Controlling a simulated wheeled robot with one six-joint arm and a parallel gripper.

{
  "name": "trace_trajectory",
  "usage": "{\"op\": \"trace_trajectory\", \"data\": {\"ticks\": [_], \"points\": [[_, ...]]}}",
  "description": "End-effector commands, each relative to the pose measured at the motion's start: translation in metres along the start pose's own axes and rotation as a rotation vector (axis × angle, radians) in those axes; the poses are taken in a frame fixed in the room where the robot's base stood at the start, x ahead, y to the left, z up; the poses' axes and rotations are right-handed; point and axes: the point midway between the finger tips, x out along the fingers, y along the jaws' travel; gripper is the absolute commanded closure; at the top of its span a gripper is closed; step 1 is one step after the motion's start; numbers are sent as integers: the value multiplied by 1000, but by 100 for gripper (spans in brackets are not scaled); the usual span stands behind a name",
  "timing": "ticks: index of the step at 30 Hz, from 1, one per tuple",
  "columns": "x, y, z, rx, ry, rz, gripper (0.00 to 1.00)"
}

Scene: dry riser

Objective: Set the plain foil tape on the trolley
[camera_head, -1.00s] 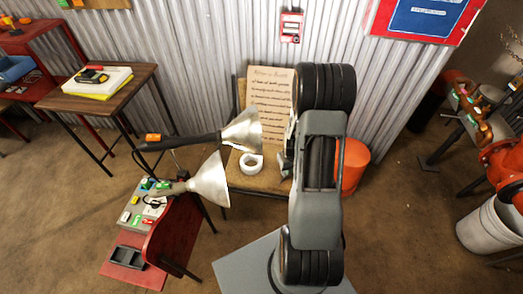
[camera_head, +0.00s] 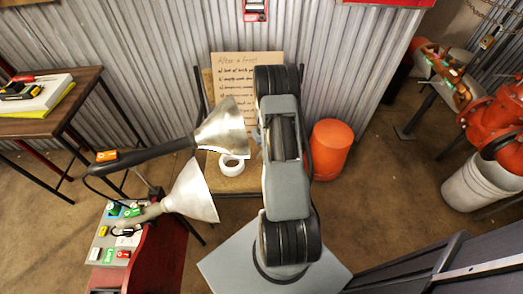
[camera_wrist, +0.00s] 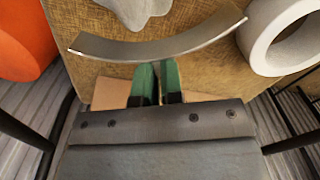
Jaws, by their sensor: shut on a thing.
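In the wrist view my gripper (camera_wrist: 157,68) has its green fingertips close together at the edge of a thin curved silvery strip (camera_wrist: 150,46). The fingers are shut on it, and it hangs over a tan woven seat. I cannot tell for sure that it is the plain foil tape. A white ring-shaped roll (camera_wrist: 278,35) lies on the seat to its right; it also shows in the head view (camera_head: 232,172). A flat silvery piece (camera_wrist: 135,8) lies beyond the strip. In the head view my arm hides the gripper. I cannot make out the trolley with certainty.
A handwritten board (camera_head: 231,75) leans at the back of the seat. An orange bin (camera_head: 330,148) stands right of my arm. Two silvery cones (camera_head: 222,125) reach in from the left, above a red stand (camera_head: 160,262) with a panel of switches. A dark railed structure (camera_head: 440,275) fills the bottom right.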

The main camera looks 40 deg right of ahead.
Motion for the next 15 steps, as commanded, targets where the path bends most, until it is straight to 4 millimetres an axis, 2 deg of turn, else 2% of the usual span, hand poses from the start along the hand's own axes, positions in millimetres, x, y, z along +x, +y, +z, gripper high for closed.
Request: {"op": "trace_trajectory", "data": {"ticks": [1,4,11,15], "points": [[8,-1,-5,-2,-1,0,100],[14,-1,-11,-2,-1,0,100],[21,-2,-18,-3,0,0,100],[35,-2,-21,-2,-2,-1,100]]}}
